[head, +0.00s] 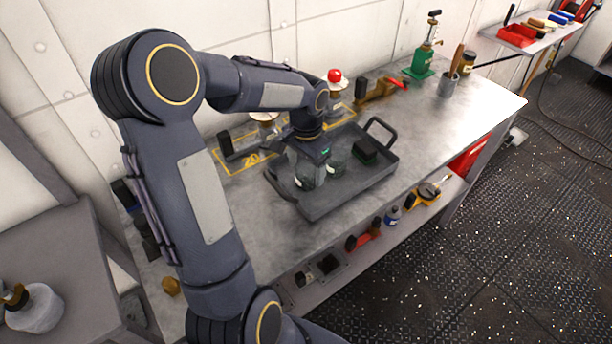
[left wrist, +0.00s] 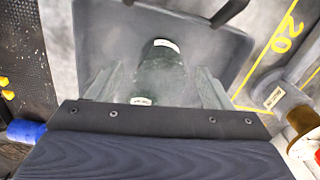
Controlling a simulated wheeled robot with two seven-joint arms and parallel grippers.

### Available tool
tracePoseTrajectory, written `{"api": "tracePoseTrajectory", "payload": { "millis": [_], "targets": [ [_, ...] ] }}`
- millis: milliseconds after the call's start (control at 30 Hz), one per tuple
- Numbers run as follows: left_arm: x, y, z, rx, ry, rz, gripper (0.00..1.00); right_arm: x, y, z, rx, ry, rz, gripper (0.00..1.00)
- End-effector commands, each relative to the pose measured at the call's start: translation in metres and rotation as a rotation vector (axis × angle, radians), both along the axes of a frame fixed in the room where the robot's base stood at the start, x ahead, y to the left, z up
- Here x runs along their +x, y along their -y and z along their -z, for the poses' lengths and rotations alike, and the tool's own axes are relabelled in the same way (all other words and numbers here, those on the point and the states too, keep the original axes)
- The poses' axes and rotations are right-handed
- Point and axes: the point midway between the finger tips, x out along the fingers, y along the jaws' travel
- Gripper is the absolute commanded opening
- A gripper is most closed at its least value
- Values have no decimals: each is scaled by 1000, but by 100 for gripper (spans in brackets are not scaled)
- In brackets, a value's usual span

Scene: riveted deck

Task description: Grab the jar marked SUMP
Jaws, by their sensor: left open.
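Two dark green glass jars stand in a grey tray (head: 345,197) on the bench: a left jar (head: 305,178) and a right jar (head: 336,172). My left gripper (head: 312,163) is open, pointing down over the tray right by these jars, and partly covers them. In the left wrist view its fingers (left wrist: 153,88) stand apart, with green glass (left wrist: 160,75) between and beyond them. White labels show there, but I cannot read any, so I cannot tell which jar is marked SUMP. My right gripper is not in view.
A dark green block (head: 367,151) lies in the tray, near its raised handle. Behind the tray are a white container with a brown top (head: 265,122) and a red-topped one (head: 335,98). A green bottle stand (head: 419,62) is farther back.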

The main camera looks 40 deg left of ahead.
Motion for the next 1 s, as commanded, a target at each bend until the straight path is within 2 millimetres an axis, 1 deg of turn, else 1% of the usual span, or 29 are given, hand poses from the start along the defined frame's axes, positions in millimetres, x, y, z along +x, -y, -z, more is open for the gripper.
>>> {"api": "tracePoseTrajectory", "payload": {
  "millis": [33, 100, 200, 300, 467, 567, 833, 867, 1000],
  "targets": [
    [-1, 0, 9, -1, -6, -1, 73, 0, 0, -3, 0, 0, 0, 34],
    [-1, 0, 19, -1, -5, -1, 73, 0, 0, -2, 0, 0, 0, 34],
    [0, 0, 28, -1, -2, 0, 73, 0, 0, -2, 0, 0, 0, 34],
    [0, 0, 32, 0, 0, -1, 73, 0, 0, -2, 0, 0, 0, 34],
    [0, 0, 31, 0, 1, -1, 73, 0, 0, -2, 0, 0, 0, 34],
    [0, 0, 31, 0, 1, -1, 62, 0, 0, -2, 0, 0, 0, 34],
    [0, 0, 31, 0, 0, -1, 26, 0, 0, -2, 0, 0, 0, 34],
    [0, 0, 31, 0, 1, -1, 24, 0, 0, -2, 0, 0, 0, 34],
    [0, 0, 31, 0, 1, -1, 24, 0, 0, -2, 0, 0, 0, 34]
  ]
}}
